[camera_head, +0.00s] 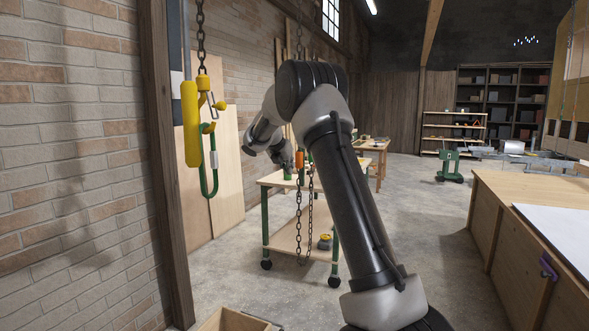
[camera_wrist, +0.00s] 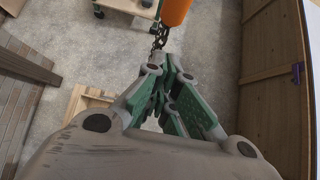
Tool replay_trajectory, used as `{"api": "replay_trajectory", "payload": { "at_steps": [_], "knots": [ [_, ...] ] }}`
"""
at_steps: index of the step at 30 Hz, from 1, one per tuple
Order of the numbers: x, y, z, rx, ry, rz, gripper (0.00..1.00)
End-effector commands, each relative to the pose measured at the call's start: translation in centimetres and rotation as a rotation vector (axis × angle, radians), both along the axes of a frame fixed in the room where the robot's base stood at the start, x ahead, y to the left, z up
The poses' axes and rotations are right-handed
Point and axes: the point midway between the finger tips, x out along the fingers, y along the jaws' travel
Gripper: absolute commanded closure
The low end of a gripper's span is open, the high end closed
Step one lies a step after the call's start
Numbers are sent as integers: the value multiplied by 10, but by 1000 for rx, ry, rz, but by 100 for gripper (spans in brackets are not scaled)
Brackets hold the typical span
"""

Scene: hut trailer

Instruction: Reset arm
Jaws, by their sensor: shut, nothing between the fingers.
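My arm (camera_head: 335,190) rises from the bottom of the head view, bends at a high elbow and reaches down to the left. My gripper (camera_wrist: 162,100) fills the middle of the wrist view, its green and grey fingers closed together with nothing between them. In the head view my gripper (camera_head: 286,163) is small and hangs over the far cart, near an orange chain part (camera_head: 299,159). That orange part also shows in the wrist view (camera_wrist: 176,11), with a dark chain (camera_wrist: 159,38) beyond the fingertips. I cannot tell whether the gripper touches the chain.
A wheeled wooden cart (camera_head: 282,237) with green legs stands ahead. A yellow hoist hook (camera_head: 191,120) hangs by the brick wall at left. A wooden workbench (camera_head: 520,215) stands at right. An open wooden box (camera_head: 232,320) is at the bottom. The concrete floor (camera_head: 440,230) between is clear.

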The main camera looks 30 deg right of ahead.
Motion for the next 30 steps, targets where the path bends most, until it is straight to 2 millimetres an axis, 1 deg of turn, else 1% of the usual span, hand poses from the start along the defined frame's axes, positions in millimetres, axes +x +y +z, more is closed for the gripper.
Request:
{"api": "replay_trajectory", "payload": {
  "at_steps": [1, 6, 9, 13, 19, 23, 25, 26, 29, 30],
  "knots": [
    [-5, 8, 15, -2, -8, 1, 100],
    [-21, 30, 40, 0, -6, 1, 100],
    [-29, 40, 51, 0, -3, 0, 100],
    [-34, 46, 59, 0, -2, -1, 100],
    [-36, 49, 61, 2, -3, -4, 100],
    [-36, 48, 61, 43, -60, -77, 100],
    [-39, 49, 57, 108, -124, -174, 100],
    [-42, 50, 50, 146, -148, -229, 100],
    [-67, 56, 8, 288, -202, -455, 100],
    [-83, 59, -5, 344, -227, -556, 100]
  ]
}}
